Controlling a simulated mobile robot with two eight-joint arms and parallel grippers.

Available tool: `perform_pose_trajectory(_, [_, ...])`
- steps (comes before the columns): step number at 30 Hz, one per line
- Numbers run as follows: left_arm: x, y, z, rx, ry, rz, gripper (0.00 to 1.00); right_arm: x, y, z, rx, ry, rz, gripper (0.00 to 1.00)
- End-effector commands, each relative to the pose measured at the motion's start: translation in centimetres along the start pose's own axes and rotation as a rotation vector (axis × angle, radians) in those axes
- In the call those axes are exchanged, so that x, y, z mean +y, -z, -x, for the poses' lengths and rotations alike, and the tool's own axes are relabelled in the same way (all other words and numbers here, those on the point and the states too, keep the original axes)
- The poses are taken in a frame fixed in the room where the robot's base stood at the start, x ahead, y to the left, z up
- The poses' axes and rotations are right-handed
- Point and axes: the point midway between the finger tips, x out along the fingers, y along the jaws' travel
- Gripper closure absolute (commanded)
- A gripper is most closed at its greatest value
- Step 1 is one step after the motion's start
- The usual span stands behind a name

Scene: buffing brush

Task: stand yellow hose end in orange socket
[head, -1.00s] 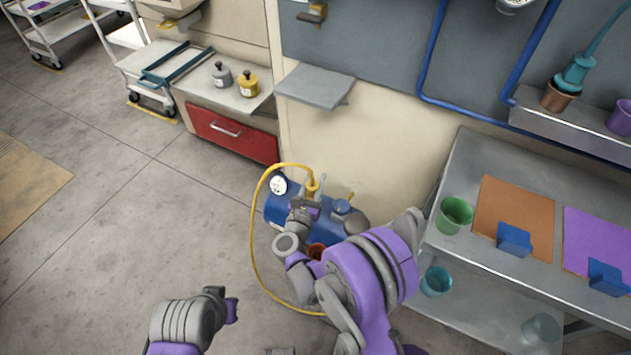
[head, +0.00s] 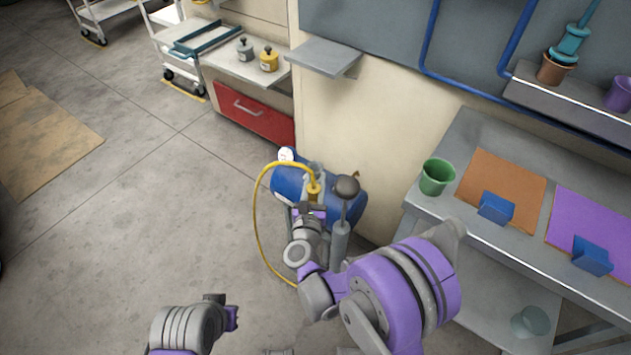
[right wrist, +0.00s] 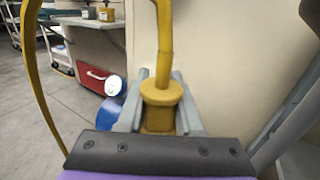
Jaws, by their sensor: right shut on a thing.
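My right gripper (head: 314,199) is shut on the yellow hose end (head: 313,187), holding it upright in front of the blue tank. In the right wrist view, the hose end's thick yellow collar (right wrist: 160,95) sits between the two grey fingers (right wrist: 160,118), and the hose rises from it. The yellow hose (head: 256,220) loops down to the left. An orange-brown socket (head: 554,70) on the wall shelf at the upper right has a teal hose end standing in it. My left gripper (head: 228,312) is low in the head view, away from the hose; its opening is unclear.
A blue tank (head: 291,184) with a gauge and a grey upright part with a dark knob (head: 346,187) stand close to my right gripper. A purple socket (head: 619,94) is on the wall shelf. A bench with a green cup (head: 437,177) is at right.

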Motion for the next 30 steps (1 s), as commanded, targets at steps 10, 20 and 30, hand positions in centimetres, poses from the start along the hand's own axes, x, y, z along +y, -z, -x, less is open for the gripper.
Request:
perform_pose_trajectory(10, [0.0, -0.4, -1.8, -0.005, 0.0, 0.0, 1.0, 0.0, 2.4, 0.0, 0.001, 0.0, 0.0, 1.0])
perform_pose_trajectory(20, [0.0, -0.8, -3.4, -0.009, 0.0, 0.0, 1.0, 0.0, 4.8, 0.0, 0.0, 0.0, -0.001, 1.0])
perform_pose_trajectory(30, [0.0, -0.8, -3.4, -0.009, 0.0, 0.0, 1.0, 0.0, 4.8, 0.0, 0.0, 0.0, -0.001, 1.0])
